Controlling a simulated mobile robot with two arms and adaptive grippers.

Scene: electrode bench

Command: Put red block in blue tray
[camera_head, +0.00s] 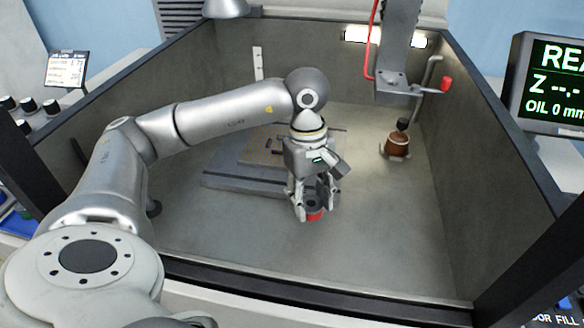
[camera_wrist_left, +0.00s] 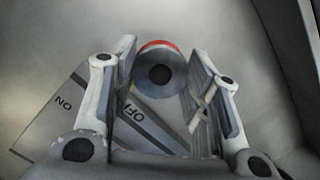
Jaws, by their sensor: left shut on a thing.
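The red block (camera_head: 315,216) shows as a small red piece low between the fingers of my left gripper (camera_head: 314,203). In the left wrist view, the block (camera_wrist_left: 160,45) looks round, with a red rim and a dark top. My left gripper (camera_wrist_left: 163,66) is shut on it, one finger on each side, above the grey tank floor. The fingers hide part of the block in the head view. A blue edge (camera_head: 14,224), possibly the blue tray, shows outside the tank at the far left; most of it is hidden. My right gripper is out of view.
The dark-rimmed tank walls (camera_head: 520,150) surround my left gripper. A grey plate (camera_head: 225,180) lies just left of it. A machine head (camera_head: 400,85) hangs at the upper right, above a brown pot-like object (camera_head: 396,147). The front right floor is clear.

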